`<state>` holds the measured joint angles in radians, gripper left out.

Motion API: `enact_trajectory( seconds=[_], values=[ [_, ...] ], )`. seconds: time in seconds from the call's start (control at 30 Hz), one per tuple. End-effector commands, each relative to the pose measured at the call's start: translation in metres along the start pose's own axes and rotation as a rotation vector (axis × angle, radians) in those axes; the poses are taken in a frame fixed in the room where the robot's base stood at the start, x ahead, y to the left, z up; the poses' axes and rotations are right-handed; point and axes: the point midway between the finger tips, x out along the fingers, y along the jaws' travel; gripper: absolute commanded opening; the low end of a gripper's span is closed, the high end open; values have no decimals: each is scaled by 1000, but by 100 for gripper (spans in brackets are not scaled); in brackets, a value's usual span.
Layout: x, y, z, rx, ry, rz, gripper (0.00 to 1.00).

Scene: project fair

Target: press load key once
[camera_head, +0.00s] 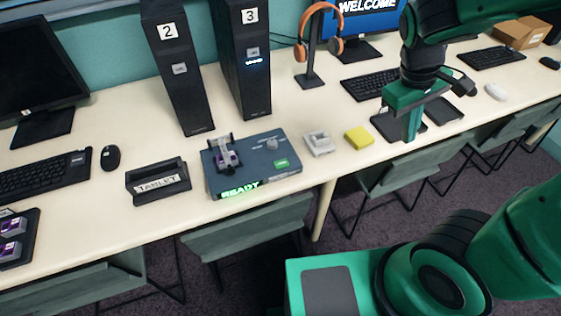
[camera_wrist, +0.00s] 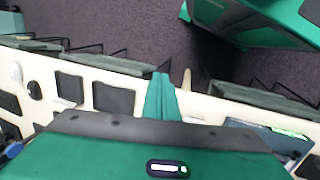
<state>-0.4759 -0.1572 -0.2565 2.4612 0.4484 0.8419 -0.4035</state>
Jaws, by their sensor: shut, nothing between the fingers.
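A blue-grey device (camera_head: 255,178) sits near the table's front edge in the head view. Its front display glows green with READY (camera_head: 240,189). In the wrist view the green fingers (camera_wrist: 162,97) are together, and the device (camera_wrist: 262,134) shows at right.
A grey block (camera_head: 319,144) and a yellow sponge-like block (camera_head: 359,138) lie between the device and my gripper. A TABLET stand (camera_head: 157,183) is left of the device. Black towers 2 (camera_head: 178,75) and 3 (camera_head: 243,75) stand behind. Dark pads lie near my gripper.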

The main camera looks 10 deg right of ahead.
Motion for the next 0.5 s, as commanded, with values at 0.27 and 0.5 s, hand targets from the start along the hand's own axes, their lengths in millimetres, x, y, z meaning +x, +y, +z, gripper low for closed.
enact_trajectory(
  seconds=[0.27, 0.5],
  values=[
    [-3, -60, -67, -406, 29, 182, 0],
    [-12, -129, -111, -747, 69, 365, 0]
  ],
)
